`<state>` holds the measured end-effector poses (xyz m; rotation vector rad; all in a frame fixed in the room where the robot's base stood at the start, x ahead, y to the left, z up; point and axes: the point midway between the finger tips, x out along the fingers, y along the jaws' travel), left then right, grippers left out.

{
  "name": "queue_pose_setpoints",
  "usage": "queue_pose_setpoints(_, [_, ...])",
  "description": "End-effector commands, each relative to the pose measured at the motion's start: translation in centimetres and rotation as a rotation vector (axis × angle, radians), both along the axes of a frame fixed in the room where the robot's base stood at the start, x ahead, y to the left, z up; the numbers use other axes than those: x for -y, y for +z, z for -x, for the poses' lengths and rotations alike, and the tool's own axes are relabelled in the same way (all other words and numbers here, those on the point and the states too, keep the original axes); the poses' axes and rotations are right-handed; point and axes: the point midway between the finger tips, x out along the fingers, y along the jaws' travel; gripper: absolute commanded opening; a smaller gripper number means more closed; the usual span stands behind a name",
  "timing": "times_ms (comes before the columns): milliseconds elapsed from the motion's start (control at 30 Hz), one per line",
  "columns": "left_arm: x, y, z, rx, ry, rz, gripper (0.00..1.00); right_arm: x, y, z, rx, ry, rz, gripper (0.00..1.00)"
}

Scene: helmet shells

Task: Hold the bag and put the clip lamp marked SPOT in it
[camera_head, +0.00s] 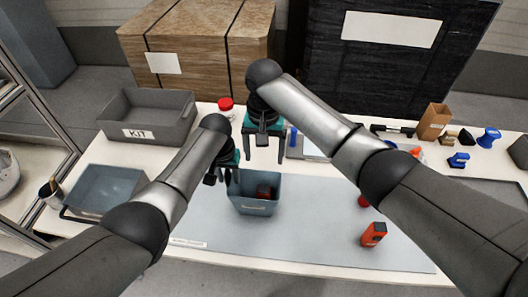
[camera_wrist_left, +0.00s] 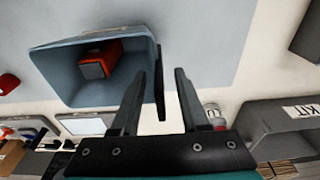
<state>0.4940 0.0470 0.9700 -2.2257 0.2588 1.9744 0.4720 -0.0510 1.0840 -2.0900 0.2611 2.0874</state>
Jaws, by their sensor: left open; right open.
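The blue-grey open bag (camera_head: 256,208) stands on the grey mat; it also shows in the left wrist view (camera_wrist_left: 60,62). A red block-like thing with a dark face (camera_wrist_left: 100,62) lies inside it. A similar red and dark thing (camera_head: 373,234) lies on the mat to the right. I cannot read SPOT on either. My left gripper (camera_head: 226,178) is open at the bag's back left rim. In the left wrist view its fingers (camera_wrist_left: 158,98) stand apart, with a thin dark upright piece between them. My right gripper (camera_head: 262,152) is open and empty above the table behind the bag.
A grey KIT bin (camera_head: 140,135) stands at the back left, with a blue-grey tray (camera_head: 75,190) in front. A red-capped jar (camera_head: 226,108) stands behind my left gripper. Several small items, including a brown box (camera_head: 433,122), lie at the right. The mat's front middle is clear.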

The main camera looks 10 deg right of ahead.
Motion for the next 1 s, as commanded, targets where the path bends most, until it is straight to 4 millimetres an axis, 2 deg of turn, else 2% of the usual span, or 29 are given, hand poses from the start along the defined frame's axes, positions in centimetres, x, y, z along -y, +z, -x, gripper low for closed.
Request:
queue_pose_setpoints(233, [0.1,0.4,0.0,0.001,0.000,0.001,0.45,0.0,0.0,0.0,0.000,0.000,0.000,0.85])
queue_pose_setpoints(367, [0.1,1.3,0.0,0.002,-0.001,0.003,0.45,0.0,0.0,0.0,0.000,0.000,0.000,0.85])
queue_pose_setpoints(567, [0.0,3.6,0.3,0.005,0.000,0.002,0.45,0.0,0.0,0.0,0.000,0.000,0.000,0.85])
queue_pose_setpoints(1000, [-0.3,10.1,1.1,0.003,0.001,0.002,0.45,0.0,0.0,0.0,0.000,0.000,0.000,0.85])
